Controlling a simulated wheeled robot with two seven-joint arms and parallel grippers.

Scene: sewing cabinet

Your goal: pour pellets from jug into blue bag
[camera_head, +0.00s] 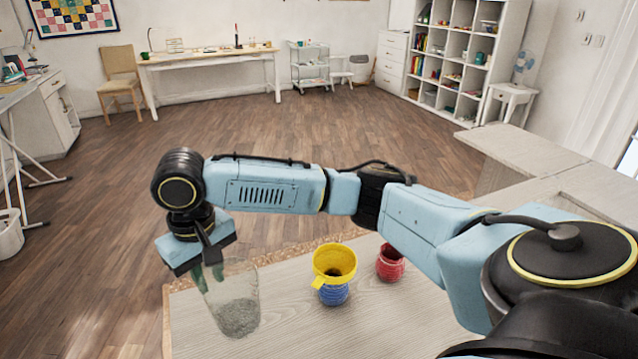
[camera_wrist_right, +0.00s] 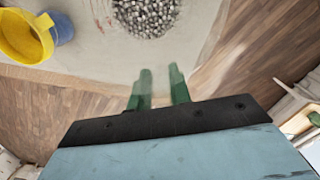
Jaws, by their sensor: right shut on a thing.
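The clear jug (camera_head: 222,290) holds grey pellets (camera_head: 238,318) in its lower part; they also show in the wrist view (camera_wrist_right: 147,14). My right gripper (camera_head: 207,277) is shut on the jug at its upper left side, with its green fingers (camera_wrist_right: 160,88) close together in the wrist view. The jug looks close to upright; I cannot tell whether its base touches the table. The blue bag (camera_head: 333,294) stands to the right of the jug with a yellow funnel (camera_head: 334,260) in its mouth. Both also show at the wrist view's upper left. My left gripper is not in view.
A red bag (camera_head: 390,264) stands on the pale wooden table (camera_head: 300,335), right of the blue bag and close to my right arm. The table's left edge lies just left of the jug. Bare tabletop lies in front of both bags.

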